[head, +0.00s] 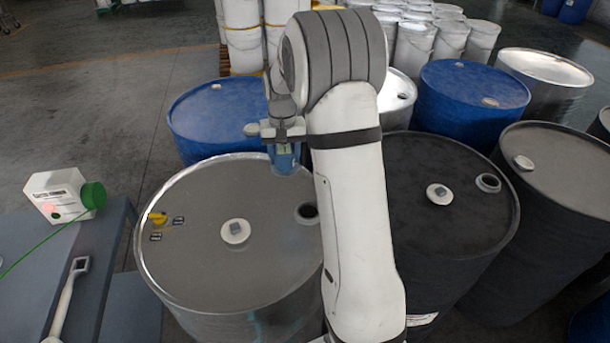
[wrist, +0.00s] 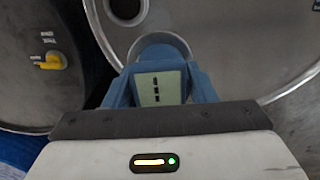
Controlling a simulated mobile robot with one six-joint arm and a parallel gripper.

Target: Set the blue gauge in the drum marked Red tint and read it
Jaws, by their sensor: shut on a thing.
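My gripper (head: 284,138) is shut on the blue gauge (head: 284,158) and holds it near the far rim of the closest grey steel drum (head: 200,270). In the wrist view the gauge (wrist: 158,88) has a pale green display with several dark dash-like marks; I see no clear number. The drum's open hole (head: 307,212) lies nearer me than the gauge, beside my arm. It shows in part at the top of the wrist view (wrist: 125,10). The gauge appears apart from the hole. Small labels (head: 178,220) on the lid are too small to read, so I cannot tell which drum is Red tint.
A dark drum (head: 440,240) stands to the right, with another beyond it. Blue drums (head: 215,110) and white pails stand behind. A yellow piece (head: 157,218) and a white cap (head: 235,232) sit on the near lid.

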